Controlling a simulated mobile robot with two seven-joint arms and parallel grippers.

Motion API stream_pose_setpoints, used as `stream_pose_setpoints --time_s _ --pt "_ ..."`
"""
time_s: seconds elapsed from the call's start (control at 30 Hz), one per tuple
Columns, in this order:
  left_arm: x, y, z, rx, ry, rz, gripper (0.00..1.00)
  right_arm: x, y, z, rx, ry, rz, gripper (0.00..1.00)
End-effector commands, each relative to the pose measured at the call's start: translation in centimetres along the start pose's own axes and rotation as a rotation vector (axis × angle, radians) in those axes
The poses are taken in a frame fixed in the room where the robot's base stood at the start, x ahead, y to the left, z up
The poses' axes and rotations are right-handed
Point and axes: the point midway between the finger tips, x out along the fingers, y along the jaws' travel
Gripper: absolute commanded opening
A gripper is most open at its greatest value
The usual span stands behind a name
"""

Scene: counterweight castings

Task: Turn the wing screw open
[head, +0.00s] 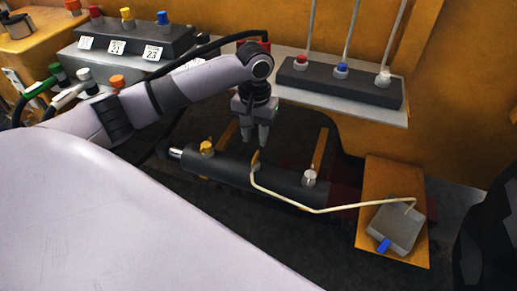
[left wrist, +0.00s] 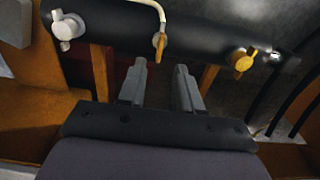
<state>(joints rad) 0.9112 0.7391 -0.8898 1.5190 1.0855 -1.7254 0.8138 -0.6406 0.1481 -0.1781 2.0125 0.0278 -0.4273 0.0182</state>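A dark cylinder (head: 232,171) lies across the middle and carries three small fittings. An orange wing-shaped piece (head: 255,158) sits at its middle, with a cream tube (head: 318,210) at it; it also shows in the left wrist view (left wrist: 160,41). A yellow winged knob (head: 206,147) is at the left and a white one (head: 309,177) at the right. I cannot tell which is the wing screw. My left gripper (head: 257,141) points down at the middle piece. In the left wrist view its fingers (left wrist: 160,68) are apart and empty, just short of that piece. My right gripper is not seen.
The cream tube runs right to a grey box (head: 396,228) with a blue knob, on an orange plate (head: 378,180). Behind stand a dark block (head: 340,83) with upright rods and another block (head: 135,40) with coloured knobs. Orange bars flank the gripper.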

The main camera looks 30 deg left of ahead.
Motion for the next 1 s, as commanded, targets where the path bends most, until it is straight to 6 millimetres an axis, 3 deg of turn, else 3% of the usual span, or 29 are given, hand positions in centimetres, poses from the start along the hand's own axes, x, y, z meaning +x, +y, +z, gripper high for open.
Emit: stream_pose_setpoints --time_s 0.4,0.77,0.87,0.9,1.0 --pt "6.0 -0.1 0.1 0.000 -0.001 -0.002 0.34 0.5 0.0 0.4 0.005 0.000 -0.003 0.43" --pt "6.6 0.0 0.1 0.002 0.001 0.000 0.34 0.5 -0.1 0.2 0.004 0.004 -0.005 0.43" --pt "6.6 0.0 0.1 0.002 0.001 0.000 0.05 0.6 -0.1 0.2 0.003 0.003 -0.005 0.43" --pt "6.6 0.0 0.1 0.002 0.001 0.000 0.00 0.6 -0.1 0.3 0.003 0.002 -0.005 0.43" --pt "6.6 0.0 0.1 0.002 0.001 -0.001 0.00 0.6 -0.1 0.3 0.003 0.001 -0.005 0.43"
